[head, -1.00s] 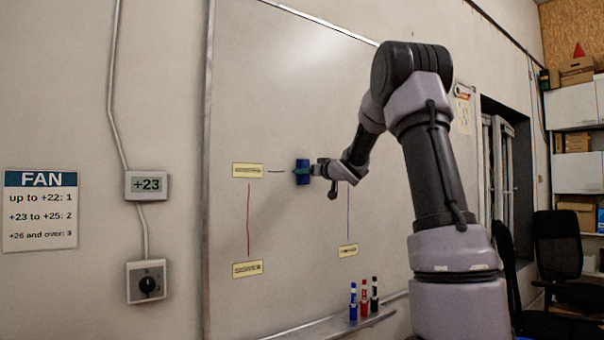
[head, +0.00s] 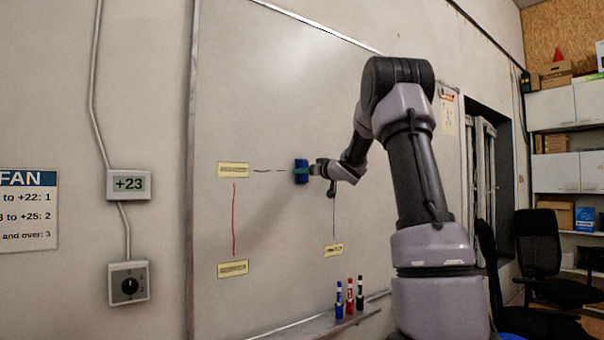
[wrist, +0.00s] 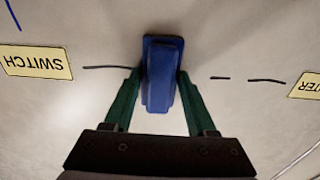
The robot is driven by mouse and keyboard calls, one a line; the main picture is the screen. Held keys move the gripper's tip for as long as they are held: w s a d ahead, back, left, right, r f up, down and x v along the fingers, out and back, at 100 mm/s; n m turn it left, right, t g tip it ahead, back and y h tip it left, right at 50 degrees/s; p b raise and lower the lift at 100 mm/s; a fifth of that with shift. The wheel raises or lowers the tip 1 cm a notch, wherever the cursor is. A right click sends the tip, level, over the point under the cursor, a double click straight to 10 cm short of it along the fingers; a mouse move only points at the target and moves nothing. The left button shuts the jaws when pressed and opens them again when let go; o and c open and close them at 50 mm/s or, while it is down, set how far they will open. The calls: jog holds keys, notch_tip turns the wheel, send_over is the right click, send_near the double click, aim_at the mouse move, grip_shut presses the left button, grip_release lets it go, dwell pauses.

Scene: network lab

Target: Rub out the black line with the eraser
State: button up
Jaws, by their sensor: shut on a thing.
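My gripper (head: 308,172) is shut on the blue eraser (wrist: 162,75), with one green finger on each side. The eraser (head: 301,171) is held at the whiteboard, over the black line; whether it touches cannot be told. The black line is broken by gaps. On the upper left label's side, two short dashes (head: 262,171) show in the head view and two in the wrist view (wrist: 266,80). On the other side, a longer piece (wrist: 107,67) runs between the eraser and the yellow SWITCH label (wrist: 36,61). My gripper hides that side in the head view.
The whiteboard (head: 270,90) also bears a red line (head: 234,220), a blue line (head: 334,215) and yellow labels (head: 233,170). Blue, red and black markers (head: 349,298) stand on the ledge below. A thermostat (head: 129,184) and dial switch (head: 128,285) are on the left wall.

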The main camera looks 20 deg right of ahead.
aim_at(255, 170)
jog(key=w+d, duration=0.3)
jog(key=d, duration=0.6)
jog(key=shift+w+d, duration=0.15)
jog(key=shift+s+a, duration=0.95)
jog(key=shift+a, duration=1.9)
jog(key=shift+s+a, duration=0.95)
jog(key=shift+a, duration=1.85)
jog(key=shift+s+a, duration=0.95)
jog(key=shift+a, duration=1.9)
jog(key=shift+s+a, duration=0.5)
jog(key=shift+a, duration=1.2)
jog(key=shift+s+a, duration=0.55)
jog(key=shift+a, duration=1.2)
jog(key=shift+s+a, duration=0.5)
jog(key=shift+a, duration=1.2)
jog(key=shift+v, duration=2.95)
jog(key=shift+s+d, duration=0.1)
jog(key=shift+v, duration=1.4)
